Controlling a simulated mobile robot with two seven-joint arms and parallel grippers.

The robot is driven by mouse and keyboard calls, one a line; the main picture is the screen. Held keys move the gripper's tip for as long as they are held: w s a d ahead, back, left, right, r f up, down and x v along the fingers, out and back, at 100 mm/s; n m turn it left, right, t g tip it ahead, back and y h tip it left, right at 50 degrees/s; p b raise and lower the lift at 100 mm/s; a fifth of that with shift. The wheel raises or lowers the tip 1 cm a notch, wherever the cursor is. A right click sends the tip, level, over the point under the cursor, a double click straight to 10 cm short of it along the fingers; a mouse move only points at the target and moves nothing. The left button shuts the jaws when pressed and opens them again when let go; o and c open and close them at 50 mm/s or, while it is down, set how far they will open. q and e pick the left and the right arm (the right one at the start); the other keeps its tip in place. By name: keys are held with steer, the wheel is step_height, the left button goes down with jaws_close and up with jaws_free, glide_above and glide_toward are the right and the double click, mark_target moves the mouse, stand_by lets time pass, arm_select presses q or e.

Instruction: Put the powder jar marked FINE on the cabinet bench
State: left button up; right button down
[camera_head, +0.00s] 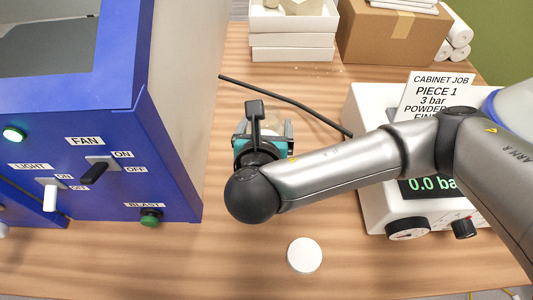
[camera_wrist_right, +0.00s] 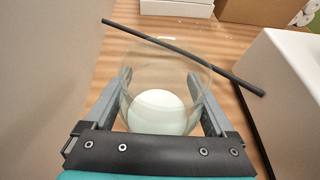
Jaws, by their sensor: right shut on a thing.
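My right gripper (camera_head: 265,128) is over the wooden table, between the blue cabinet and the white display unit. In the wrist view its two fingers (camera_wrist_right: 163,100) are shut on the sides of a clear glass jar (camera_wrist_right: 165,72) with pale powder at its bottom. The jar looks open at the top, and no label shows, so I cannot read its marking. In the head view my gripper and arm mostly hide it. The blue cabinet (camera_head: 125,160) stands at the left; its inner bench is not clearly visible. My left gripper is not in view.
A black hose (camera_head: 285,98) crosses behind the gripper. The white unit (camera_head: 372,215) with a card (camera_head: 435,92) reading "CABINET JOB, PIECE 1, 3 bar" is at right. A white round disc (camera_head: 305,255) lies in front. White trays (camera_head: 292,40) and a cardboard box (camera_head: 392,38) stand behind.

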step_height(320, 180, down, 8)
steer(key=shift+f+b, duration=0.1)
steer(key=shift+b, duration=0.85)
jaws_free()
